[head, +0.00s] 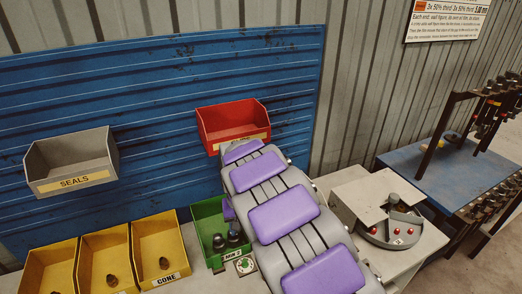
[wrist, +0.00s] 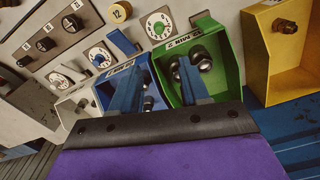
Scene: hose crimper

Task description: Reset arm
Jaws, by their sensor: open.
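My gripper (wrist: 157,68) shows in the wrist view as two blue fingers standing apart above a dark edge and purple pad. It is open, and nothing is seen held between the fingers. The fingers overlap the view of a blue bin and a green bin (wrist: 216,50), both holding dark fittings. In the head view my purple-padded arm is folded up in front of the blue wall panel, and the gripper itself cannot be made out there.
In the head view, a grey SEALS bin (head: 72,160) and a red bin (head: 233,122) hang on the blue panel (head: 160,90). Yellow bins (head: 160,245) stand below. A grey machine with red buttons (head: 390,232) and a blue bench (head: 440,175) are at right.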

